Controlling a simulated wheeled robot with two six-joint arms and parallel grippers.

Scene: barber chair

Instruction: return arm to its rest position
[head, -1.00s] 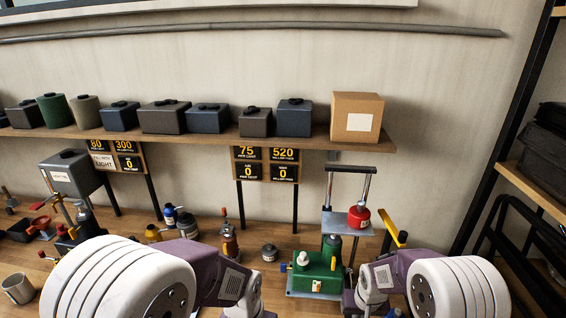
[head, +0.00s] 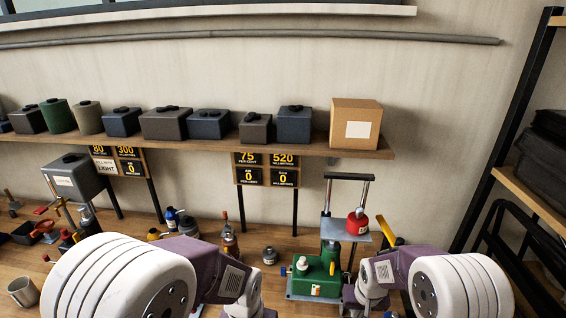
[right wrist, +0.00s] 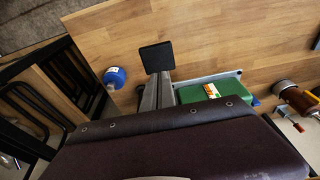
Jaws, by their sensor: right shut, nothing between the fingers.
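My right arm is folded at the lower right of the head view, with a white ringed joint and a purple link. Its gripper (head: 366,298) is small and partly hidden at the bottom edge; it is shut and empty, beside the green machine (head: 316,276). My left arm is folded likewise at the lower left; its gripper fingers do not show. In the right wrist view a dark purple part fills the foreground, and the green machine (right wrist: 207,94) lies just beyond it.
A grey stand with a red canister (head: 357,222) rises behind the green machine. A wooden bench (right wrist: 225,35) carries several bottles and tools. A wall shelf (head: 190,142) holds dark boxes and a cardboard box (head: 356,125). A black rack (head: 505,130) stands at the right.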

